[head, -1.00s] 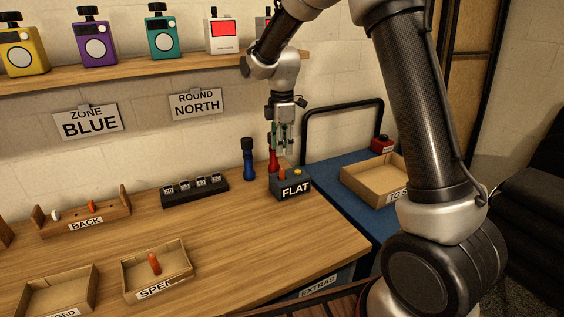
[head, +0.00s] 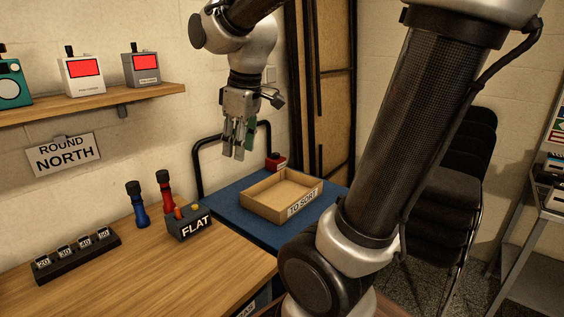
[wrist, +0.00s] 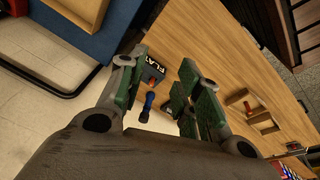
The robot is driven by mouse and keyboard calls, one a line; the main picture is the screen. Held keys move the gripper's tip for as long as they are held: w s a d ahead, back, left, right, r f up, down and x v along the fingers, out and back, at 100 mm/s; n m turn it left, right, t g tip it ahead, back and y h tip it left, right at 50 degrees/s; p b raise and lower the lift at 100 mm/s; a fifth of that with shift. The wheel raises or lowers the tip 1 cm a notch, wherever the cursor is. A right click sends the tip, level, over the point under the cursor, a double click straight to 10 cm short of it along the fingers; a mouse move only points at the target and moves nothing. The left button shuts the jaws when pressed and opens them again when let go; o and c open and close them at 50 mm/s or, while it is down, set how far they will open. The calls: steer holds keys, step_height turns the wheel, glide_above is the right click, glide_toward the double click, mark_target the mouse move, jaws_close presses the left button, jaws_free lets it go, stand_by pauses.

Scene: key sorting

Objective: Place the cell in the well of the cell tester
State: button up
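The cell tester is a dark grey box (head: 190,226) labelled FLAT, on the right end of the wooden table in the head view.
Blue (head: 138,204) and red (head: 165,192) torches stand close behind the tester. A black rack (head: 76,256) holds several labelled cylinders to the left. A cardboard TO SORT tray (head: 262,208) lies on a blue surface to the right, near a black rail (head: 199,170).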

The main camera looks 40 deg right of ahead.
steer(key=s+d+f+m+t, duration=0.1)
steer(key=s+d+m, duration=0.2)
steer(key=s, duration=0.9)
steer(key=m, duration=0.3)
steer(key=shift+f, duration=0.25)
steer(key=shift+w+d, duration=0.1)
stand_by(0.7)
